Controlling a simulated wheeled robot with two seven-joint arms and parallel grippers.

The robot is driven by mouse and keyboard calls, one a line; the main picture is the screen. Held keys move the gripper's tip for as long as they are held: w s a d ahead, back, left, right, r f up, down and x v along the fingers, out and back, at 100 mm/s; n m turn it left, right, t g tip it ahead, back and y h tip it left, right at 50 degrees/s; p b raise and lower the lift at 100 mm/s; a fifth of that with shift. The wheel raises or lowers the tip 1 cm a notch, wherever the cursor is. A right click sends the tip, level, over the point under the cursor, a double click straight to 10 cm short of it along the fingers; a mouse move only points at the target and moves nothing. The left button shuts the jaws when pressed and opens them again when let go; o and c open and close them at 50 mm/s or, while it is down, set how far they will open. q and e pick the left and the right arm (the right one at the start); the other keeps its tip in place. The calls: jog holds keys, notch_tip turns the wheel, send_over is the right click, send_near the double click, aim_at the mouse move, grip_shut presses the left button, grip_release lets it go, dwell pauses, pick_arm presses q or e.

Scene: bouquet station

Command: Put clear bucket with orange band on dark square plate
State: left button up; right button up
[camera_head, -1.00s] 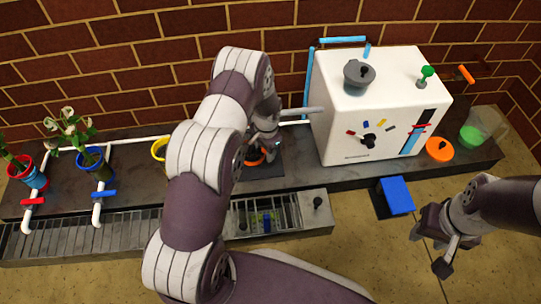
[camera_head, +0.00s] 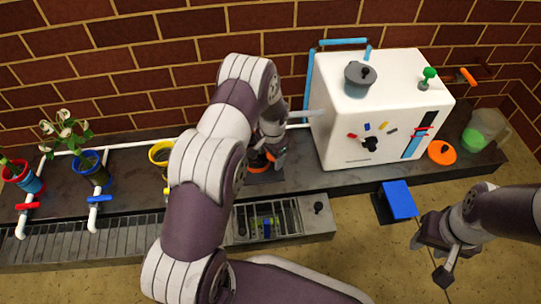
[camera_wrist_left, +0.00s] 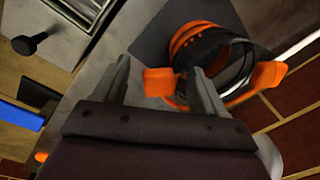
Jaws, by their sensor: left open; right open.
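The clear bucket with the orange band (camera_wrist_left: 208,58) is on the dark square plate (camera_wrist_left: 165,35), seen from above in the left wrist view. In the head view the bucket (camera_head: 257,163) is mostly hidden behind my left arm, and a strip of the plate (camera_head: 266,177) shows. My left gripper (camera_wrist_left: 162,88) is open, with an orange tab of the bucket in front of the gap between its fingers. I cannot tell if they touch. The left gripper also shows in the head view (camera_head: 278,160). My right gripper (camera_head: 430,260) is open and empty, over the floor at the right.
A white box (camera_head: 375,110) with a grey pot (camera_head: 360,77) on top stands right of the plate. A drain tray with a grate (camera_head: 290,220) is in front. A yellow pot (camera_head: 160,153) and potted flowers stand left. An orange lid (camera_head: 441,153) lies right.

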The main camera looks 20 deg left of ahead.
pick_arm(q)
jog(key=s+d+r+n+p, duration=0.1)
jog(key=s+d+r+p, duration=0.15)
jog(key=r, duration=0.55)
jog(key=s+d+r+n+p, duration=0.15)
jog(key=s+r, duration=0.25)
jog(key=r, duration=0.4)
jog(key=s+d+r+p, duration=0.1)
jog(key=s+r+p, duration=0.2)
jog(key=r, duration=0.5)
jog(key=s+d+r+n+t, duration=0.1)
jog(key=s+r, duration=0.4)
jog(key=s, duration=0.7)
jog(key=shift+d+n+h, duration=0.25)
jog(key=shift+n+h, duration=0.15)
jog(key=shift+n, duration=0.25)
pick_arm(e)
notch_tip(320, 180, up, 8)
jog(key=shift+f, duration=0.15)
jog(key=shift+o, duration=0.3)
